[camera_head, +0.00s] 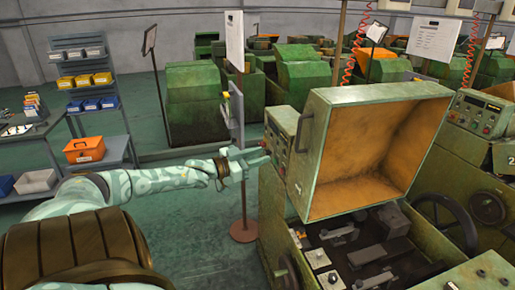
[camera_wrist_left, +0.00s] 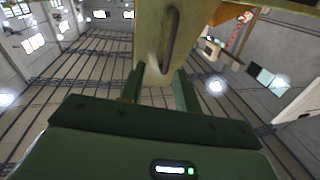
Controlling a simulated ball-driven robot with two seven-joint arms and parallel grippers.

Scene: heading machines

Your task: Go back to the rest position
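My left arm reaches in from the left in the head view. Its gripper (camera_head: 260,158) is just left of the green machine's control panel (camera_head: 278,143) and raised cover. In the left wrist view the gripper (camera_wrist_left: 160,72) has its two fingers apart, with nothing seen held between them. The cover (camera_head: 372,143) stands open, its orange-brown inside facing right. In the wrist view the cover's side (camera_wrist_left: 185,25) with a dark handle (camera_wrist_left: 171,40) shows beyond the fingertips. Whether the fingers touch the cover cannot be told. My right gripper is not in view.
Below the cover is the machine's open bay (camera_head: 370,245) with dark parts. A handwheel (camera_head: 445,222) is at the right. A post with a round brown base (camera_head: 244,231) stands behind my gripper. Shelves with an orange box (camera_head: 84,150) are at the left. Green floor is open between.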

